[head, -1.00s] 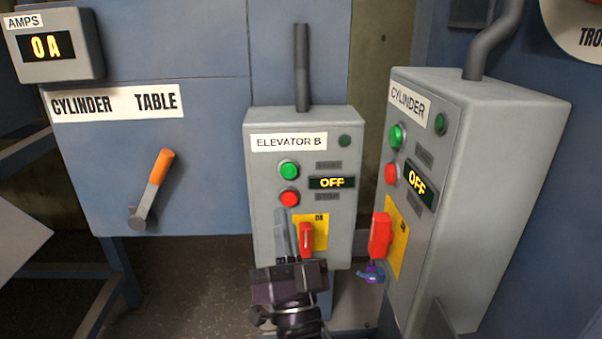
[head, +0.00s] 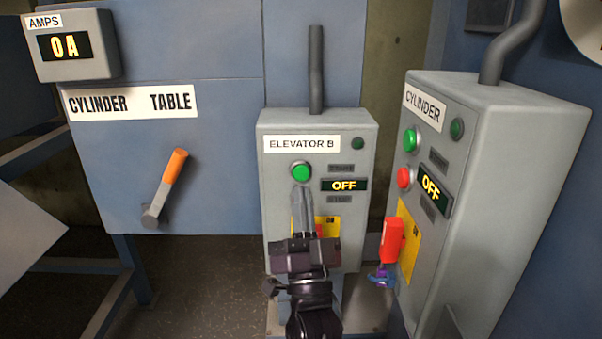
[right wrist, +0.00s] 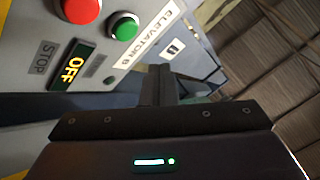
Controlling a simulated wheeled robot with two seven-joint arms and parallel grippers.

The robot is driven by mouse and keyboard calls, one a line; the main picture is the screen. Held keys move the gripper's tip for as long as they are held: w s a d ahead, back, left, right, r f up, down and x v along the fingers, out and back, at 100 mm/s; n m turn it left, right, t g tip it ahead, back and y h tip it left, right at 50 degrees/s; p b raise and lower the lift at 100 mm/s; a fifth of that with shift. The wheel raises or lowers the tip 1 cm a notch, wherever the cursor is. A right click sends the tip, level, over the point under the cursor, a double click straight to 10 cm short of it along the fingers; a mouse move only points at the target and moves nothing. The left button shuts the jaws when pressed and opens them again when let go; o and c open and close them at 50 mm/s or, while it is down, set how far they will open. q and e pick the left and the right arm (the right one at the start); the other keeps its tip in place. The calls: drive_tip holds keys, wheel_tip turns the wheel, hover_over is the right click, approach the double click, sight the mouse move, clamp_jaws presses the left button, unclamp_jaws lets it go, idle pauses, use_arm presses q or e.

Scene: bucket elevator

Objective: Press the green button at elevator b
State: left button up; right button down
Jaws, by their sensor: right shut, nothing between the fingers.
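The elevator B box (head: 272,220) is grey, with a label reading ELEVATOR B (head: 301,144) and a display reading OFF (head: 344,185). Its green button (head: 301,172) is at the upper left of the panel; it also shows in the right wrist view (right wrist: 124,26). My right gripper (head: 302,192) is shut and empty, its fingertips just below the green button in the head view. I cannot tell whether they touch the panel. The gripper hides the box's red button in the head view; that button shows in the right wrist view (right wrist: 82,10). My left gripper is not in view.
A grey CYLINDER box (head: 490,200) with its own green button (head: 410,139) and red switch (head: 392,240) stands close on the right. An orange-handled lever (head: 168,185) is on the CYLINDER TABLE panel at left. A pipe (head: 316,70) rises above the elevator box.

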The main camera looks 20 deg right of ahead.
sight(300, 166)
drive_tip(key=w, duration=0.2)
drive_tip(key=w+d, duration=0.1)
drive_tip(key=w, duration=0.1)
drive_tip(key=shift+d, duration=0.1)
drive_tip(key=shift+w, duration=0.1)
idle(2.0)
drive_tip(key=shift+w+d+b, duration=0.1)
drive_tip(key=shift+w+b, duration=0.15)
drive_tip(key=shift+b, duration=0.05)
drive_tip(key=shift+w+d, duration=0.15)
drive_tip(key=shift+w, duration=0.25)
idle(0.7)
drive_tip(key=shift+s, duration=0.1)
drive_tip(key=shift+s+a, duration=0.25)
drive_tip(key=shift+s, duration=0.5)
